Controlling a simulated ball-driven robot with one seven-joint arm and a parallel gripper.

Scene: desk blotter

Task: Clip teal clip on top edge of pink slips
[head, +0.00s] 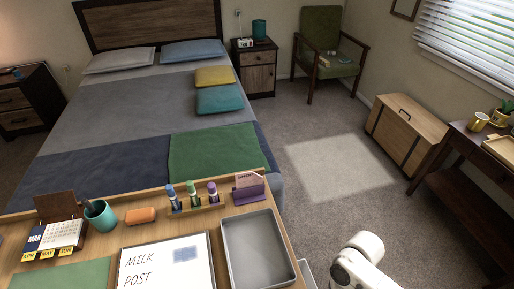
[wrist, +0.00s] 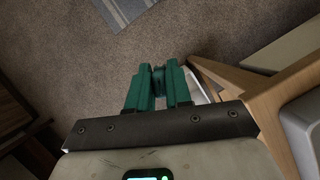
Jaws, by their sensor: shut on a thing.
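My gripper (wrist: 159,72) shows in the wrist view with its two green fingers close together. It is shut on a small dark teal thing, the teal clip (wrist: 158,84), which is mostly hidden between the fingers. Below the clip I see carpet and, to the right, wooden parts of furniture. The pink slips (head: 246,180) stand in a purple holder (head: 249,194) at the desk's back right in the head view. No clip shows on their top edge. My gripper is outside the head view, where only my white arm shows at the bottom right.
On the desk (head: 225,223), a grey tray (head: 289,267) lies in front of the slips. A rack of markers (head: 197,205), an orange block (head: 141,215), a teal cup (head: 101,217), a calendar (head: 58,237) and a whiteboard (head: 150,265) stand left. Open carpet (head: 320,215) lies right of the desk.

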